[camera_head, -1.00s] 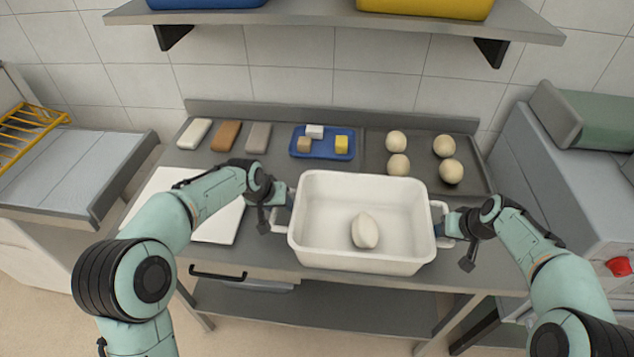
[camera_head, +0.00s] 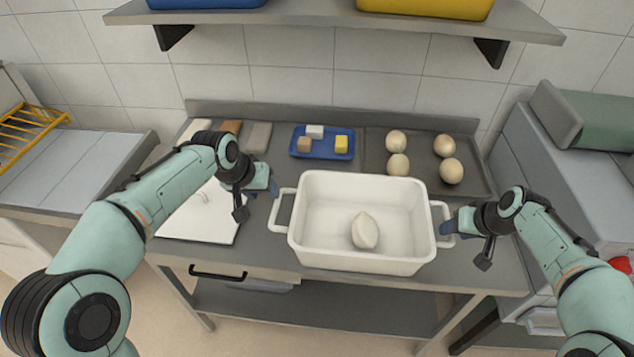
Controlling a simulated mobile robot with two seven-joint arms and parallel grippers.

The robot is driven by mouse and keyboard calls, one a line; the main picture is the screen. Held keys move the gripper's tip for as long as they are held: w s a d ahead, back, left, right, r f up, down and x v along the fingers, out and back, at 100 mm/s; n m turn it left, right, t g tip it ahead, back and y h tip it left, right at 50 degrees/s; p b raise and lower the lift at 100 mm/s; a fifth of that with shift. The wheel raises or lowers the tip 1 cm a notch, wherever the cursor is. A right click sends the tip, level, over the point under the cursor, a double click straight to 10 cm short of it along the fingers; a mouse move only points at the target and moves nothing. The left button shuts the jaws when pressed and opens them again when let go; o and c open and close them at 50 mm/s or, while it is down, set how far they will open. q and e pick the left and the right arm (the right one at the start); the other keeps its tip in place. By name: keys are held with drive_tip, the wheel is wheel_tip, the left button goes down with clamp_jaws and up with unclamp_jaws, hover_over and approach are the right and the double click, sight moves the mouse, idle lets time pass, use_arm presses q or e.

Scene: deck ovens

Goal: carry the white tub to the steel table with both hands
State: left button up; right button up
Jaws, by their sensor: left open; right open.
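The white tub (camera_head: 362,258) stands upright at the front of the steel table (camera_head: 270,125), with one pale dough piece (camera_head: 364,231) inside. It has a loop handle on its left side and another on its right. My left gripper (camera_head: 272,189) is open and empty, a little to the left of the left handle and apart from it. My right gripper (camera_head: 447,227) is open beside the right handle, close to it; whether they touch I cannot tell.
Behind the tub are a blue tray (camera_head: 322,155) with small blocks and a dark tray (camera_head: 425,178) with several dough balls. A white board (camera_head: 205,215) lies to the left. A shelf (camera_head: 330,22) hangs above. A grey machine (camera_head: 575,180) stands at the right.

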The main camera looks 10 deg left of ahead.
drive_tip(key=v, duration=0.7)
drive_tip(key=shift+f, duration=0.15)
